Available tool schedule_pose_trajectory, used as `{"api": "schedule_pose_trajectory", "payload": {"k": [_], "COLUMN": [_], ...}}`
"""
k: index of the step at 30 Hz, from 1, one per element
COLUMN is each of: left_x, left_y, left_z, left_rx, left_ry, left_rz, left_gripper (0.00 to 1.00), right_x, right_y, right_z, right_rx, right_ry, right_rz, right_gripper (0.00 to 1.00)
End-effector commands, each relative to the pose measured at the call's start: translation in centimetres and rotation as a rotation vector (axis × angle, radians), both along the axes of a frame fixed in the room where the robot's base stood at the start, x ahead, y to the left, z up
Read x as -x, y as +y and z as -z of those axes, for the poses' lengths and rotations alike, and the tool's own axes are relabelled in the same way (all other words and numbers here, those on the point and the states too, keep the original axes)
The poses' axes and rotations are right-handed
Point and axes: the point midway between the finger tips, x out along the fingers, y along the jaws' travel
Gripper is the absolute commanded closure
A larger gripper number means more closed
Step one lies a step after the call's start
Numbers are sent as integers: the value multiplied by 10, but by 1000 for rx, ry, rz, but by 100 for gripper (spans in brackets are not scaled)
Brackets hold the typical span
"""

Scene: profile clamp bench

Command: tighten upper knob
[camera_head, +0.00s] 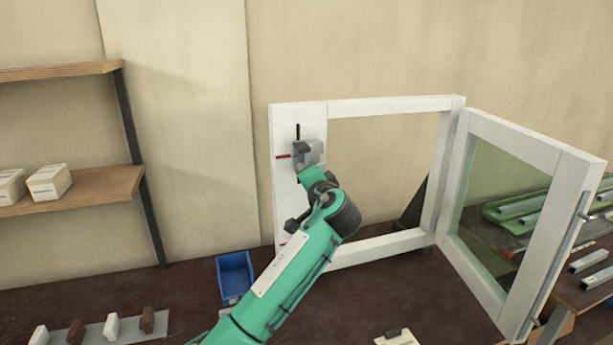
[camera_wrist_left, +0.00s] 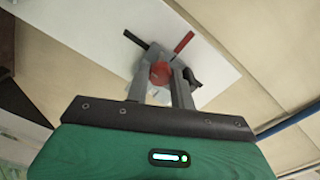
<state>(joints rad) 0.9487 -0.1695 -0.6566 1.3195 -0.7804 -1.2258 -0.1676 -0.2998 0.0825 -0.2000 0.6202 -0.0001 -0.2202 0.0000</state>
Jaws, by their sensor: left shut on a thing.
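The white frame (camera_head: 298,120) stands upright on the bench. On its upper left face, a black bar (camera_head: 298,131) points up and a red bar (camera_head: 284,156) points left. In the left wrist view, the black bar (camera_wrist_left: 136,39) and red bar (camera_wrist_left: 183,42) spread out beyond a round red knob (camera_wrist_left: 160,73), which is the upper knob. My left gripper (camera_head: 307,153) is at this spot, its fingers (camera_wrist_left: 160,82) shut on the knob. The knob is hidden by the gripper in the head view. My right gripper is not in view.
A glazed sash (camera_head: 510,200) stands swung open at the right of the frame. A blue bin (camera_head: 234,275) sits on the bench. Wooden shelves (camera_head: 80,186) with white boxes are at the left. Metal profiles (camera_head: 590,260) lie at the right.

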Motion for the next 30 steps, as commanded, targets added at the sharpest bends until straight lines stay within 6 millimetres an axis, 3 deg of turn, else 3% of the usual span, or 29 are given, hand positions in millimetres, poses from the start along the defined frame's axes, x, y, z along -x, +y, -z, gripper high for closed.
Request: {"api": "schedule_pose_trajectory", "payload": {"k": [2,3,6,19,23,30], "left_x": [0,0,0,9,29,84], "left_y": [0,0,0,-4,-10,-27], "left_z": [0,0,0,2,3,3], "left_rx": [0,0,0,3,5,5], "left_ry": [0,0,0,-1,-1,-1], "left_rz": [1,1,1,3,4,5], "left_gripper": [99,74,55,54,54,54], "right_x": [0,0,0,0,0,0], "right_y": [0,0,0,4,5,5], "right_z": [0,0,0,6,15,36], "right_rx": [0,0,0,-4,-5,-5], "right_ry": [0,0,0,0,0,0], "right_rz": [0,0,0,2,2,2], "right_gripper": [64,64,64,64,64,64]}}
